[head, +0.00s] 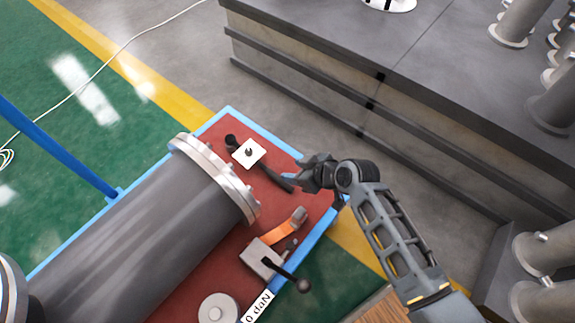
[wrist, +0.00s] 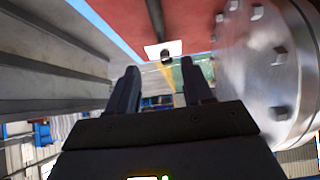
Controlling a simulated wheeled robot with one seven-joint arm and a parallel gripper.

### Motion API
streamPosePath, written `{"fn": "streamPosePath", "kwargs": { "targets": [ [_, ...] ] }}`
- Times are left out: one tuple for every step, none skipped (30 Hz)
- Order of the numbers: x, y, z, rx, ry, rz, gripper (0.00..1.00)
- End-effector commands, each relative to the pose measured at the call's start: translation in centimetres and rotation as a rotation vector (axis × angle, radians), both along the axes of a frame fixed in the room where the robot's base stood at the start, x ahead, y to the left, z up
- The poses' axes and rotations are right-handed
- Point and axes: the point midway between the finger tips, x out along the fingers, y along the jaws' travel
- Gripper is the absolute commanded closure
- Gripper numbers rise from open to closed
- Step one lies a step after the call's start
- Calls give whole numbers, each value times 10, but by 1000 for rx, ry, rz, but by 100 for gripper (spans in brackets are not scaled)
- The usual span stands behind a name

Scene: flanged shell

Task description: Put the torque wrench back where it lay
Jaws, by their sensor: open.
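A dark, bar-shaped tool, which looks like the torque wrench (head: 271,177), lies on the red top of the blue-edged bench. One end, with a dark round knob, is near the flanged shell; the other reaches my gripper. A small white square plate (head: 249,153) with a dark knob sits along it. My gripper (head: 294,181) is at the bar's near end, close to the bench edge. In the wrist view, my gripper (wrist: 160,82) has its fingers apart with nothing seen between them. The dark bar (wrist: 154,18) and white plate (wrist: 155,48) show beyond the fingertips. Whether a finger touches the bar is unclear.
The grey flanged shell (head: 140,245) fills the bench's left; its bolted flange (wrist: 270,75) is close on the right in the wrist view. A grey block (head: 262,257) with a ball-ended lever and orange piece stands nearer. A large grey platform (head: 330,70) lies behind.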

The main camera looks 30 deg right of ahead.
Motion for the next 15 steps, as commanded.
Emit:
{"fn": "streamPosePath", "kwargs": {
  "targets": [
    [-3, -1, 3, 0, 0, 0, 49],
    [-4, -1, 4, -1, 0, 1, 49],
    [-5, -1, 5, -1, 0, 1, 49],
    [-5, -1, 5, -1, 0, 1, 49],
    [-6, -1, 5, -1, 0, 1, 49],
    [-6, -1, 5, -1, 0, 1, 49],
    [-6, -2, 5, -1, 0, 1, 49],
    [-6, -1, 5, -1, 0, 1, 49],
    [-6, -1, 5, -1, 0, 1, 49],
    [-6, -1, 5, -1, 0, 1, 49],
    [-6, -1, 5, -1, 0, -1, 49],
    [-9, -1, 4, -1, 0, -4, 49],
    [-12, 0, 4, -2, -1, -8, 49],
    [-16, 1, 3, -3, -2, -15, 49],
    [-25, 2, 3, -6, -5, -26, 49]
  ]
}}
